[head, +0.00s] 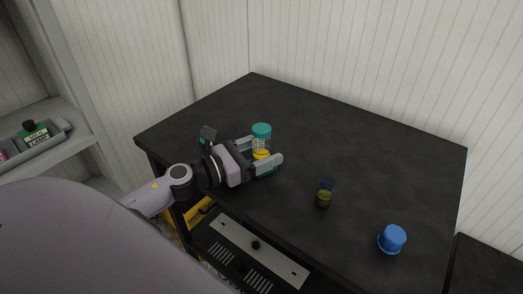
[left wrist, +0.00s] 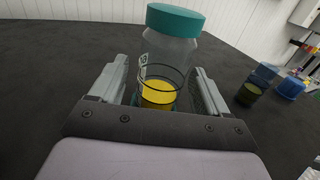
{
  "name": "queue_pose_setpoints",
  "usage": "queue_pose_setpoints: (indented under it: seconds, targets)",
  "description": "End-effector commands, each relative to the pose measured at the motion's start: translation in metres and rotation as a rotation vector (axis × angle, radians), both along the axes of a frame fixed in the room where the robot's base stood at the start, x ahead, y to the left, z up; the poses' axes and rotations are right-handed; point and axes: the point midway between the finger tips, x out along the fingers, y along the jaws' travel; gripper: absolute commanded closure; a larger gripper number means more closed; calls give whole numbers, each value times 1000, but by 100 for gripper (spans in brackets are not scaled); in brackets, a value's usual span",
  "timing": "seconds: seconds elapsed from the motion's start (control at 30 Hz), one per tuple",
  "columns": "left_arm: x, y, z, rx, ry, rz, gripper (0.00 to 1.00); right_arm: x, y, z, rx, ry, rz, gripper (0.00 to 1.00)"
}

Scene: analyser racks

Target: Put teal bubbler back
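The teal bubbler (head: 262,131) is a clear bottle with a teal cap and yellow in its lower part. It stands upright on the dark table near its left front edge. My left gripper (head: 264,151) reaches in low, with one finger on each side of the bottle. In the left wrist view the bubbler (left wrist: 172,48) stands between the fingers of the left gripper (left wrist: 160,82), with narrow gaps visible on both sides. The gripper looks open around it. The bottle's base is partly hidden by the gripper. My right gripper is not in view.
On the dark table (head: 300,115), a small olive-and-blue container (head: 323,199) and a blue-capped container (head: 392,239) stand to the right. A grey shelf (head: 75,150) at far left holds a tray with a green-labelled bottle (head: 33,134). The table's back is clear.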

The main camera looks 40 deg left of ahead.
Motion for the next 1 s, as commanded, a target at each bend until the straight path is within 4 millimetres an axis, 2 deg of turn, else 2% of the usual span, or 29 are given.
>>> queue_pose_setpoints:
  seconds: [0.3, 0.37, 1.0]
  targets:
    - [0, 0, 6, 0, 0, 0, 24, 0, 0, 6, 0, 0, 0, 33]
    - [-5, 2, 1, 0, 2, 1, 24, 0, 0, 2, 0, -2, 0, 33]
    - [-80, 36, 1, -2, 3, 1, 24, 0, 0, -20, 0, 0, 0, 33]
